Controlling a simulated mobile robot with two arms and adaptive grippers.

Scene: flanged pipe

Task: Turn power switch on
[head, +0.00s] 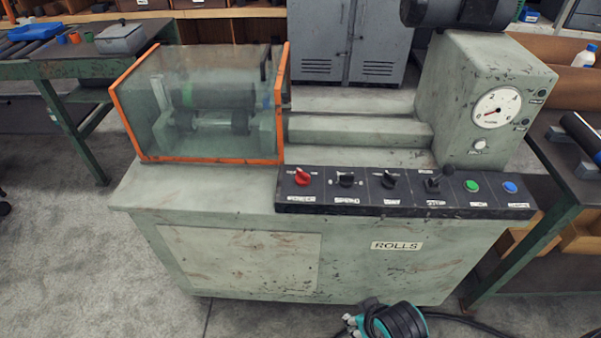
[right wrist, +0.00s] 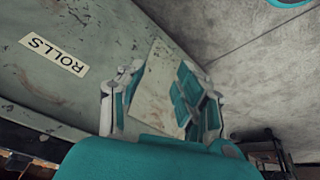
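A red rotary switch (head: 302,178) sits at the left end of the black control panel (head: 330,207) on the front edge of the green-grey machine. The label below it is too small to read surely. My right gripper (head: 360,318) is low in front of the machine, at the bottom of the head view, well below the panel and to the right of the red switch. In the right wrist view its fingers (right wrist: 158,90) are spread apart with nothing between them; the machine's front shows behind. My left gripper is not in view.
The panel also carries two black knobs (head: 346,180), a black lever (head: 433,184), a green button (head: 472,186) and a blue button (head: 510,187). An orange-framed clear guard (head: 215,100) stands behind at left. A gauge housing (head: 470,110) rises at right. Benches flank the machine.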

